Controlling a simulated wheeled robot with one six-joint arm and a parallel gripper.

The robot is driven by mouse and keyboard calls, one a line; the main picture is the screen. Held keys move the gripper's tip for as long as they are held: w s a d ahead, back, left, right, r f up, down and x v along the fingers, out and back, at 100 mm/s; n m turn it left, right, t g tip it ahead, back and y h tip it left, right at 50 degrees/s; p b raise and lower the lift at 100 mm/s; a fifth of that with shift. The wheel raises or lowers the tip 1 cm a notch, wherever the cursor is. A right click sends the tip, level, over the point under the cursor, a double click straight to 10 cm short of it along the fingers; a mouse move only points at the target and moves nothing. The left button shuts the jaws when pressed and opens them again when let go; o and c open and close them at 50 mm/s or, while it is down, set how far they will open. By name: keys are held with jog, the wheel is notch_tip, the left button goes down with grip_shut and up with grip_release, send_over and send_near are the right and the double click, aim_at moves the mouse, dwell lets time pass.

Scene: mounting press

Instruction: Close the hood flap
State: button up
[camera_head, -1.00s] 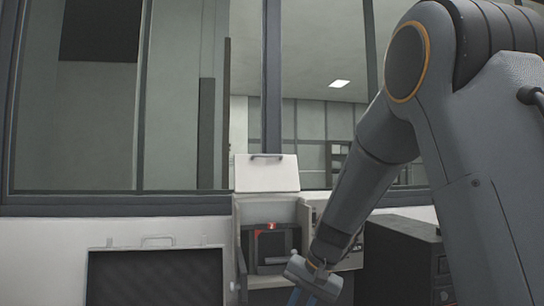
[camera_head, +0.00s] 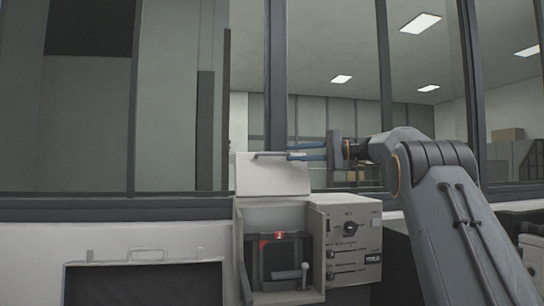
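The hood flap (camera_head: 272,176) is a white panel standing raised above the mounting press (camera_head: 318,243). A dark bar handle (camera_head: 268,155) runs along its top edge. My gripper (camera_head: 290,152) is level with the handle, at its right end. Its two blue fingers point left and are spread apart. The lower finger overlaps the handle's end in the picture, and I cannot tell whether they touch.
A control panel (camera_head: 353,245) with a dark knob is on the press's right. A dark-fronted unit with a handle (camera_head: 145,252) stands at the lower left. Window frames (camera_head: 275,80) rise behind the press. My arm fills the right side.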

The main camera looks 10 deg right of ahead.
aim_at(280, 154)
jog(key=p+x, duration=0.3)
jog(key=x, duration=0.4)
jog(key=shift+w+a, duration=0.1)
jog(key=shift+a, duration=0.1)
jog(key=shift+c, duration=0.2)
grip_shut()
